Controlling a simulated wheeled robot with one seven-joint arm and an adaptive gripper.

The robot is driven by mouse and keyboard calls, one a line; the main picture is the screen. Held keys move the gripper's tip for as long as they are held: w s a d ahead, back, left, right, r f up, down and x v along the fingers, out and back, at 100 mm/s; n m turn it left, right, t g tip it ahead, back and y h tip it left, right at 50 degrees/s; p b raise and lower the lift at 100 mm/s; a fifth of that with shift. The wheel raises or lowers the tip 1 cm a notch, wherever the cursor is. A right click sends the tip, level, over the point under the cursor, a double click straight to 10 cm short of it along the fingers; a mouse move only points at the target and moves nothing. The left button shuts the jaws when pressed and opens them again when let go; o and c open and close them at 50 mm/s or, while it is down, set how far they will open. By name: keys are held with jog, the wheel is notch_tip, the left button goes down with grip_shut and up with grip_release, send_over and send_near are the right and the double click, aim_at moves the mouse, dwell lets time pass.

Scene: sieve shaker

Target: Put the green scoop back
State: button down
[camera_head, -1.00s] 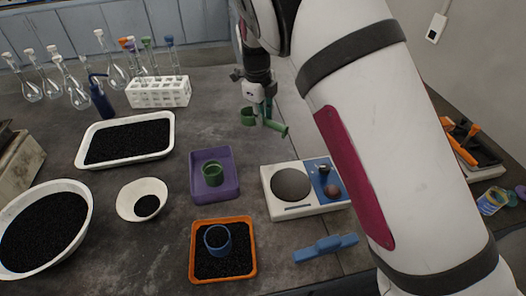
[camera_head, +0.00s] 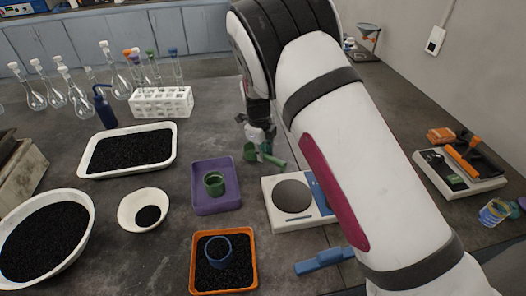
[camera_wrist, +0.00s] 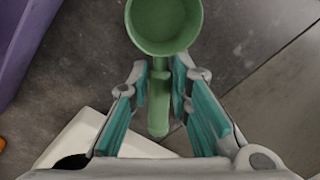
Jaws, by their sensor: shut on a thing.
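The green scoop (camera_head: 250,152) hangs from my gripper (camera_head: 262,140), to the right of the purple tray and behind the scale. In the wrist view my gripper (camera_wrist: 163,82) is shut on the handle of the green scoop (camera_wrist: 165,25), teal pads on both sides. The scoop's cup faces up at the top of that view and looks empty. The scoop is low, close to the table; I cannot tell whether it touches.
The purple tray (camera_head: 228,203) holds a green cup (camera_head: 214,183). The white scale (camera_head: 285,216) stands just in front of the scoop. An orange tray (camera_head: 196,272) holds black grains and a blue cup (camera_head: 217,252). A white tube rack (camera_head: 162,102) stands behind left.

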jog(key=shift+f, duration=0.15)
jog(key=c, duration=1.5)
grip_release()
jog(key=shift+o, duration=0.2)
notch_tip(320, 180, up, 12)
jog(key=s, duration=0.1)
jog(key=shift+s+a, duration=0.25)
jog(key=shift+a, duration=0.15)
jog(key=shift+r, duration=0.2)
